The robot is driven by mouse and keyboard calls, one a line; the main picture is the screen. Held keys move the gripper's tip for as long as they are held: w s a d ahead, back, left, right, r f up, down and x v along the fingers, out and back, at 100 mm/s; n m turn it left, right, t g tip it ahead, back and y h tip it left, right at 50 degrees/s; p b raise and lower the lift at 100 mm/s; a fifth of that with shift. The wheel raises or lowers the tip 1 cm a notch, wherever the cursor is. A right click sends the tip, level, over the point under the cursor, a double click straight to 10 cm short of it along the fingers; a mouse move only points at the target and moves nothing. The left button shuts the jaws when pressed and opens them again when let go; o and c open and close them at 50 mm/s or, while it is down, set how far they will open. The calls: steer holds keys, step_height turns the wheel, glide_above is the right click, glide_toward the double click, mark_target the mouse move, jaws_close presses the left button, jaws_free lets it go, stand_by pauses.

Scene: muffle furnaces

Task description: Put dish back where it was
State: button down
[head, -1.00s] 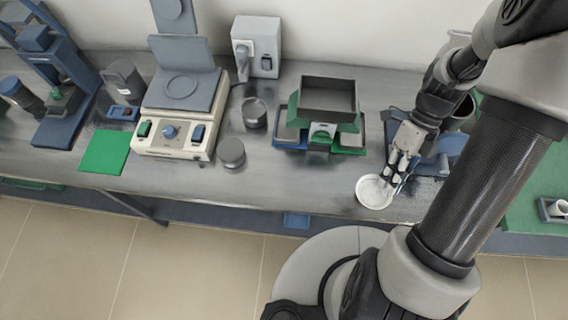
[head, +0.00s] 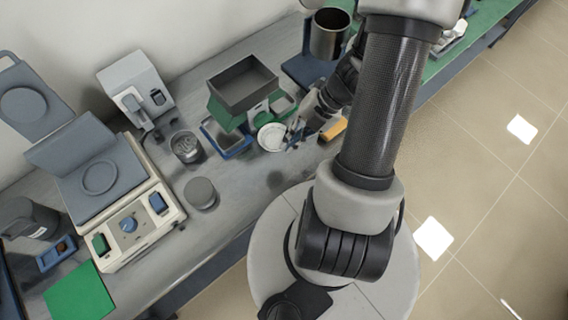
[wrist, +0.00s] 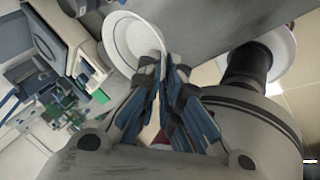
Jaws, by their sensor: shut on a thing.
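The white round dish (head: 271,137) is in my gripper (head: 296,130), over the bench near the front of the green and blue stand. In the wrist view the dish (wrist: 133,42) shows at the top, its rim between the fingertips of my gripper (wrist: 166,62), which is shut on it. Whether the dish touches anything beneath it I cannot tell. My arm hides part of the bench to the right of the gripper.
The green and blue stand with a dark square tray (head: 243,84) is just behind the dish. A lidded tin (head: 200,193) and a metal cup (head: 185,147) stand to the left, beside a cream device with a grey plate (head: 99,177). A dark pot (head: 330,34) is at the back right.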

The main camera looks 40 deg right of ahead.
step_height(320, 180, down, 14)
steer(key=b, duration=0.6)
steer(key=shift+a+f, duration=0.1)
steer(key=c, duration=1.8)
jaws_free()
steer(key=shift+r, duration=0.45)
steer(key=p+v, duration=0.5)
steer(key=v, duration=0.6)
steer(key=shift+d+r+p, duration=0.1)
steer(key=shift+d+p, duration=0.15)
steer(key=shift+p, duration=0.1)
